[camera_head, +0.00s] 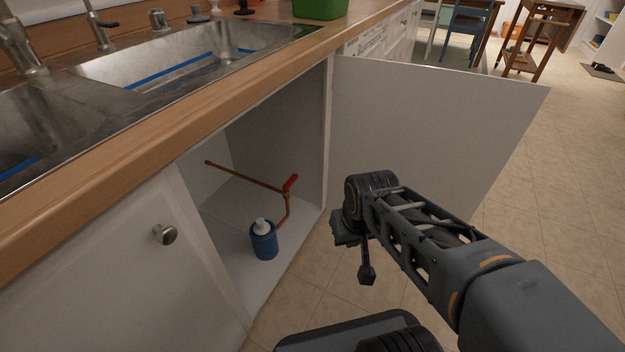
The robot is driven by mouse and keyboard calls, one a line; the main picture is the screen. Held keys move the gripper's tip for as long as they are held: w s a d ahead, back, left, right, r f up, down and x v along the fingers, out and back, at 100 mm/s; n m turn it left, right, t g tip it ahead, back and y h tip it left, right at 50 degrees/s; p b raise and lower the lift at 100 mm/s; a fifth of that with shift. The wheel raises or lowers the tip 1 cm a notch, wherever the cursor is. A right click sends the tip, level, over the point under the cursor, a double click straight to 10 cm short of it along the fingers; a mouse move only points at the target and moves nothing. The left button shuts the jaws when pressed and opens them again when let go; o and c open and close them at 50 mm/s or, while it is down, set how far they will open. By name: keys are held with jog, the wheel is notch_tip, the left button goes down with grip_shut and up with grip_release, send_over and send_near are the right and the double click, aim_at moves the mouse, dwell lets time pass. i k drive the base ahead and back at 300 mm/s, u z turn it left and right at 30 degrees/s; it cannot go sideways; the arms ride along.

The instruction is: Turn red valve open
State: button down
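The red valve handle (290,183) sits on a copper pipe (245,178) inside the open cabinet under the sink. The pipe runs from the cabinet's left side to the valve, then bends down towards the cabinet floor. The handle slants up to the right. My gripper (363,262) hangs outside the cabinet, to the right of and lower in the picture than the valve, apart from it. Its fingers are dark and seen at an angle, so I cannot tell how far they are parted. Nothing shows in its grip.
A blue bottle with a white top (264,242) stands on the cabinet floor in front of the pipe. The open cabinet door (430,120) stands to the right, behind my arm. A closed door with a round knob (165,235) is at left. Tiled floor lies open at right.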

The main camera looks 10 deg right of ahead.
aim_at(294, 177)
jog(key=z, duration=1.05)
jog(key=i, duration=0.75)
jog(key=u, duration=1.9)
